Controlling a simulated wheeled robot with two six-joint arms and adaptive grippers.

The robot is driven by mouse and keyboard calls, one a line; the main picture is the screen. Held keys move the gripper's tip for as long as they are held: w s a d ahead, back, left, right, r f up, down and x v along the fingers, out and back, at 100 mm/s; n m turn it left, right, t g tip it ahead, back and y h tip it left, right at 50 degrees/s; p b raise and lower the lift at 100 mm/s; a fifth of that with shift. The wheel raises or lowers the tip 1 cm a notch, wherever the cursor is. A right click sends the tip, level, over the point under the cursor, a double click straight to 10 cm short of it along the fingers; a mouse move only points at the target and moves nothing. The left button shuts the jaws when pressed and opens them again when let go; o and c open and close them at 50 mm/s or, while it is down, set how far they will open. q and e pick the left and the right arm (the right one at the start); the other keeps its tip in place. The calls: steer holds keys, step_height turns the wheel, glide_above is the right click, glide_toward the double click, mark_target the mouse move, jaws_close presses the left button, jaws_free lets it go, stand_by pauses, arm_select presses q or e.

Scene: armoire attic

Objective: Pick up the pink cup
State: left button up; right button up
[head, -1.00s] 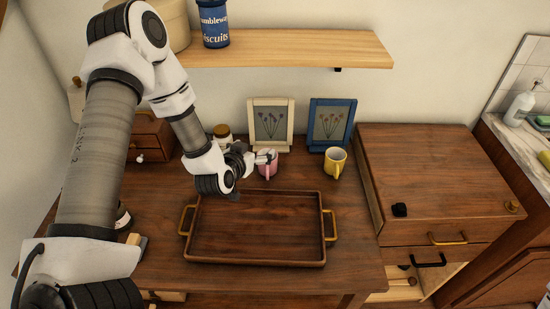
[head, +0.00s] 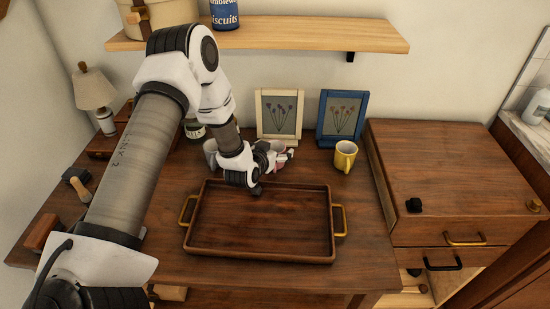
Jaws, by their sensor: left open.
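The pink cup (head: 279,147) stands on the wooden desk in front of the cream picture frame, partly hidden by my left gripper. My left gripper (head: 277,156) is open and reaches in from the left at the cup, low over the desk behind the tray. Its fingers overlap the cup in the picture; I cannot tell whether they touch it. My right gripper is not in view.
A wooden tray (head: 188,232) with brass handles lies empty in front of the cup. A yellow cup (head: 345,157) stands to the right, a grey-white cup (head: 210,150) to the left. Cream (head: 279,114) and blue (head: 341,117) picture frames stand behind. A shelf (head: 300,37) runs above.

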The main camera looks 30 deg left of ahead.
arm_select(q)
steer(key=c, duration=1.4)
steer(key=shift+o, duration=0.2)
steer(key=shift+r, duration=0.15)
